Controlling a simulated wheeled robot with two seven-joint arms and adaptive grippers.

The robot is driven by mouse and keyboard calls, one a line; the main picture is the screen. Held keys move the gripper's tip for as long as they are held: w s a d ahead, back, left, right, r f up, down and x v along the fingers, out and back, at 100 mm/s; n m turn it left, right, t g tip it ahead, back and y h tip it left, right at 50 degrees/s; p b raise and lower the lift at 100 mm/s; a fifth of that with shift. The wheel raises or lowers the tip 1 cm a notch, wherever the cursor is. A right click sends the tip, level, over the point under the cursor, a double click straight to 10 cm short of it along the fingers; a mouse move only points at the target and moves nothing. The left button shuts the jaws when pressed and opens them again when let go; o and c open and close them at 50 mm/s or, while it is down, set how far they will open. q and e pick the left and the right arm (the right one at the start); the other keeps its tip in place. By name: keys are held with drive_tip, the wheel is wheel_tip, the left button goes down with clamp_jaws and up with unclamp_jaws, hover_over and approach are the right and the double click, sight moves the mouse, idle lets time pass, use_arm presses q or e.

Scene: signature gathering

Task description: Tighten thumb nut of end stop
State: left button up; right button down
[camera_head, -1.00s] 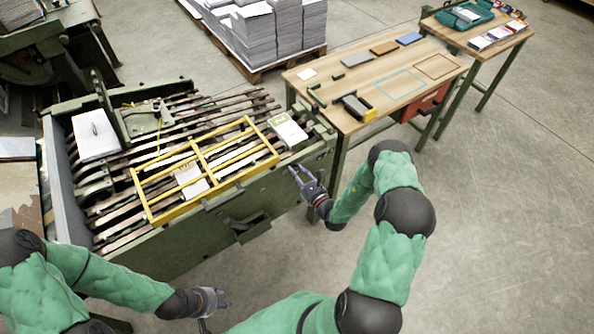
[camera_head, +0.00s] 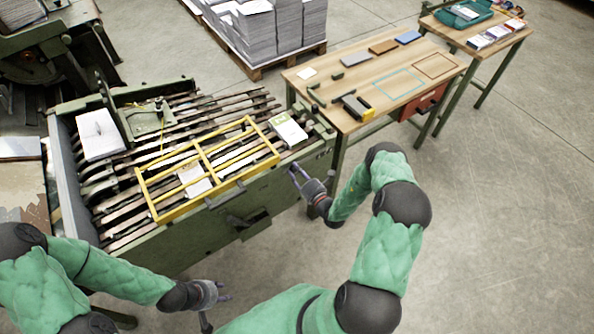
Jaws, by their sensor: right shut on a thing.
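The green gathering machine (camera_head: 180,250) stands at the left, with a yellow frame (camera_head: 207,200) over its slatted bed. My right gripper (camera_head: 294,170) is at the right end of its front wall, just below a white-and-green booklet stack (camera_head: 289,131). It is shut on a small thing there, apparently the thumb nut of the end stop. The nut is too small and too covered by the fingers to make out. My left gripper (camera_head: 226,299) is open and empty, low in front of the machine and apart from it.
A wooden table (camera_head: 415,60) with flat coloured pieces and a black-and-yellow tool (camera_head: 357,107) stands behind my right arm. A smaller table (camera_head: 505,42) is beyond it. Paper stacks (camera_head: 270,35) sit on a pallet at the back. The floor at the right is clear.

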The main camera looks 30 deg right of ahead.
drive_tip(key=shift+d+m, duration=0.1)
drive_tip(key=shift+m, duration=0.9)
drive_tip(key=c, duration=0.9)
unclamp_jaws()
drive_tip(key=s, duration=1.2)
drive_tip(key=shift+d, duration=0.45)
